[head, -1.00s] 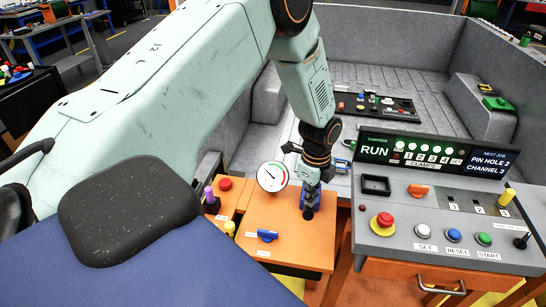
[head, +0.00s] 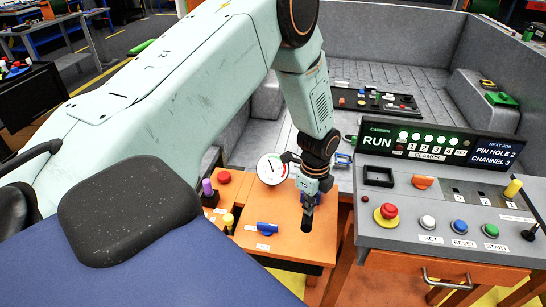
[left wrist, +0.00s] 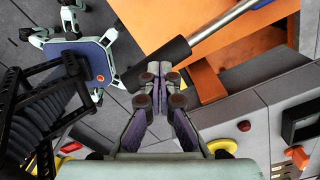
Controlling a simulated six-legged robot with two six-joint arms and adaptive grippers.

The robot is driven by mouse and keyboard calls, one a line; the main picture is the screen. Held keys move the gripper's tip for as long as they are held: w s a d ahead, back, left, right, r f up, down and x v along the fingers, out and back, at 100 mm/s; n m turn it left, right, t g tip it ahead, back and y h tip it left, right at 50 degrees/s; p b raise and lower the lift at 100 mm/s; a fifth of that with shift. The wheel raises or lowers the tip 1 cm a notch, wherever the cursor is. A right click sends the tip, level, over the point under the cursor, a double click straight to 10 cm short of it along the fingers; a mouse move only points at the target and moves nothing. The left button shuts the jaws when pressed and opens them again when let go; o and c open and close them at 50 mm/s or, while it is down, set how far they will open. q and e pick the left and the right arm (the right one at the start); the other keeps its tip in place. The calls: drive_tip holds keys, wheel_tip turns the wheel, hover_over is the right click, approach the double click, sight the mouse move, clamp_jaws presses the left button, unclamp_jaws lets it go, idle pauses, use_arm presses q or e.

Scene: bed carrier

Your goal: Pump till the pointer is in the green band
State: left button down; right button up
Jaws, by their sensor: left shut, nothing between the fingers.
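The orange pump bench (head: 290,247) stands in the middle of the head view, with a round white gauge (head: 272,168) at its back edge. The gauge pointer is too small to read surely against the coloured bands. The pump lever shows in the left wrist view as a metal rod with a black grip (left wrist: 158,66); the grip also shows in the head view (head: 307,219). My left gripper (left wrist: 158,72) is shut and empty, with its fingertips at the black grip. The wrist hides part of the lever in the head view (head: 311,193). My right gripper is out of view.
A blue valve handle (head: 267,228) lies on the bench top. A purple-topped knob (head: 207,187) and a red button (head: 224,177) stand to its left. A grey control console (head: 455,215) with several buttons stands close on the right.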

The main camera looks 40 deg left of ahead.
use_arm(q)
drive_tip(key=shift+s+f+b, duration=0.1)
drive_tip(key=shift+f+b, duration=0.2)
drive_tip(key=shift+f, duration=0.4)
wheel_tip(320, 180, up, 9)
drive_tip(key=w+p, duration=0.1)
drive_tip(key=p, duration=0.4)
drive_tip(key=shift+w+a+f+p, duration=0.2)
drive_tip(key=shift+w+a+p, duration=0.05)
drive_tip(key=shift+a+p, duration=0.15)
